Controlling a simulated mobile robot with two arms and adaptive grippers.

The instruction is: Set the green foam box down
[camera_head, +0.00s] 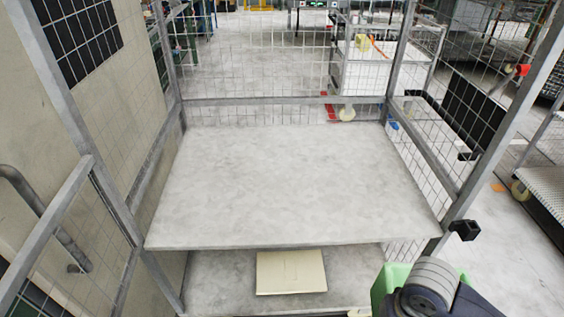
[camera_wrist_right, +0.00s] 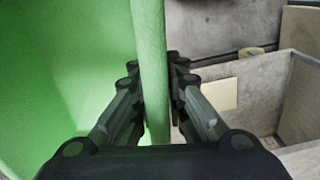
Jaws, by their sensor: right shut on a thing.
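The green foam box (camera_head: 388,280) shows only in part at the bottom right of the head view, beside my right arm. In the right wrist view, the green foam box (camera_wrist_right: 65,75) fills the left side. My right gripper (camera_wrist_right: 153,75) is shut on its wall, with one finger on each side. The arm hides the fingers in the head view. My left gripper is not in view.
A wire-mesh rack stands ahead, with an empty grey upper shelf (camera_head: 290,180). A flat beige piece (camera_head: 291,272) lies on the lower shelf (camera_head: 222,275). Metal posts and mesh close the rack's sides and back.

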